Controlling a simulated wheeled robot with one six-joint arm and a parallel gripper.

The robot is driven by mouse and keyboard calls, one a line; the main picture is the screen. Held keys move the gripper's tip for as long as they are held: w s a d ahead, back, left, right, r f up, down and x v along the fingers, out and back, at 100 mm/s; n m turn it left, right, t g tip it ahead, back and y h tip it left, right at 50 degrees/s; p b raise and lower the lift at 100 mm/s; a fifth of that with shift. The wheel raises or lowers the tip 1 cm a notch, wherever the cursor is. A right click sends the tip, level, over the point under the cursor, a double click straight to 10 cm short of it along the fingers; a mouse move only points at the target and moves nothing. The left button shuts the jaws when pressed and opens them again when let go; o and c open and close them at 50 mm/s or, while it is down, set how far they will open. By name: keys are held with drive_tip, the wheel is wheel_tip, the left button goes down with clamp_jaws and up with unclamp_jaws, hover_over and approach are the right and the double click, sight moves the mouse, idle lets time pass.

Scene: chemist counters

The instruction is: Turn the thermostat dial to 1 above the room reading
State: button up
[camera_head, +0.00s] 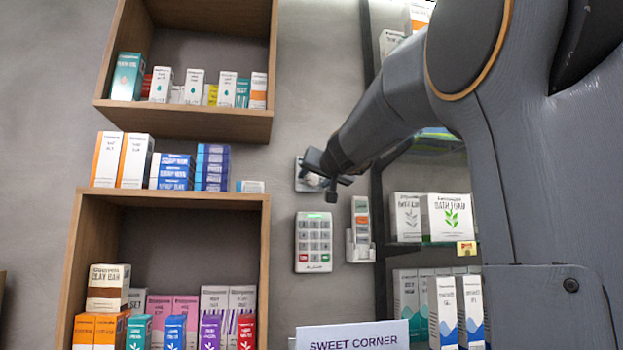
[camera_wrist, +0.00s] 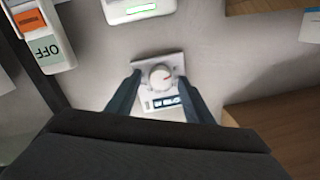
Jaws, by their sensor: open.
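A keypad (camera_head: 314,242) is on the wall just below the thermostat. A handset in a white holder (camera_head: 361,247) hangs beside it. Wooden shelf boxes (camera_head: 185,124) with cartons stand to the left, and a shelf unit (camera_head: 405,247) stands to the right. A "SWEET CORNER" sign (camera_head: 352,337) is below.

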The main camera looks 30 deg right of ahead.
drive_tip(key=c, duration=1)
drive_tip(key=shift+c, duration=0.2)
drive_tip(key=shift+m+b, duration=0.3)
drive_tip(key=m+b, duration=0.2)
drive_tip(key=m, duration=0.2)
drive_tip(key=shift+f+m, duration=0.15)
drive_tip(key=shift+m, duration=0.25)
drive_tip(key=m, duration=0.6)
drive_tip(key=shift+m+t+h+b, duration=0.3)
drive_tip(key=shift+h+b, duration=0.05)
drive_tip(key=shift+h, duration=0.05)
drive_tip(key=o, duration=1)
drive_tip(key=shift+o, duration=0.2)
